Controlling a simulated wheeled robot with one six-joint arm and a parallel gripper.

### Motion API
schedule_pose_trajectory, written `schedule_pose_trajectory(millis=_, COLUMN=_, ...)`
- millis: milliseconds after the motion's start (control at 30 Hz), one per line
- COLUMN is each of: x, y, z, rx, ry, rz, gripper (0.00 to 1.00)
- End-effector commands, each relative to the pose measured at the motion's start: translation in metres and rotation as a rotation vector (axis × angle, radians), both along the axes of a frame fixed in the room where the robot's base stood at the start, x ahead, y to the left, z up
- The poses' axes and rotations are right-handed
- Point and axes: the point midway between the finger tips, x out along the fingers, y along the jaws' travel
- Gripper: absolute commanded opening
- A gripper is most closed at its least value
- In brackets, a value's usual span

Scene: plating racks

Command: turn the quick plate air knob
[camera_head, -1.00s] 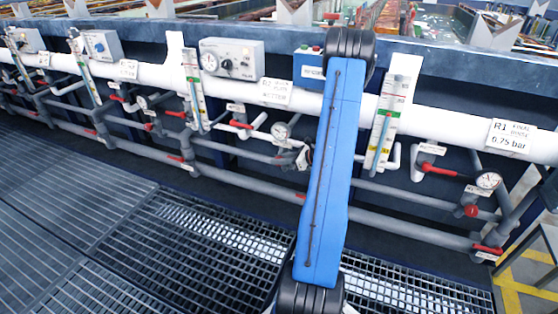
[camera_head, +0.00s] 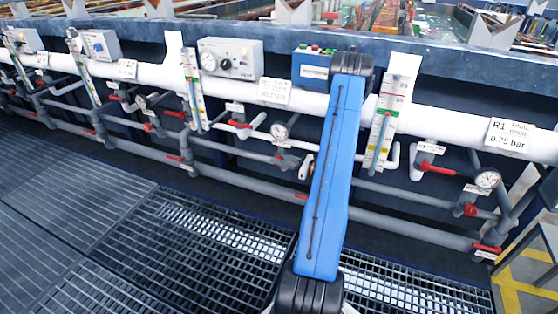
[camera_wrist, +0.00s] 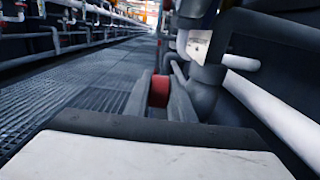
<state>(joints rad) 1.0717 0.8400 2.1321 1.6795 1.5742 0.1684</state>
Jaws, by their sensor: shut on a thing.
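In the wrist view my gripper (camera_wrist: 160,103) has its two grey fingers closed on either side of a red knob (camera_wrist: 159,90). The red knob sits beside a dark grey pipe fitting (camera_wrist: 206,93) on its right. Only the part of the knob between the fingers shows, so I cannot tell how far it is turned. In the head view my blue arm link hides the fingers and the held knob. I cannot read a label that names this knob.
A white pipe (camera_head: 440,124) runs along the tank side, with grey pipes, red-handled valves (camera_head: 437,169) and gauges (camera_head: 487,179) below. A grey control box (camera_head: 230,58) and a blue button box (camera_head: 311,68) stand above. Grating floor (camera_head: 60,200) in front is clear.

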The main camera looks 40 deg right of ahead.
Motion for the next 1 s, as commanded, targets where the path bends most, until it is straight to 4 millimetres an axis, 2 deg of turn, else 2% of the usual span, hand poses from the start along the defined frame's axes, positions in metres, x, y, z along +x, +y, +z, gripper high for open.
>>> schedule_pose_trajectory(millis=33, x=-0.0002, y=-0.0002, z=0.0001, rx=0.000, ry=0.000, rz=0.000, gripper=0.24)
schedule_pose_trajectory(millis=67, x=-0.0002, y=-0.0002, z=0.0001, rx=0.000, ry=0.000, rz=0.000, gripper=0.30)
schedule_pose_trajectory(millis=500, x=0.0005, y=0.0002, z=0.0013, rx=-0.012, ry=0.023, rz=0.002, gripper=0.30)
schedule_pose_trajectory(millis=1000, x=0.0043, y=0.0024, z=0.0024, rx=-0.126, ry=0.297, rz=0.004, gripper=0.30)
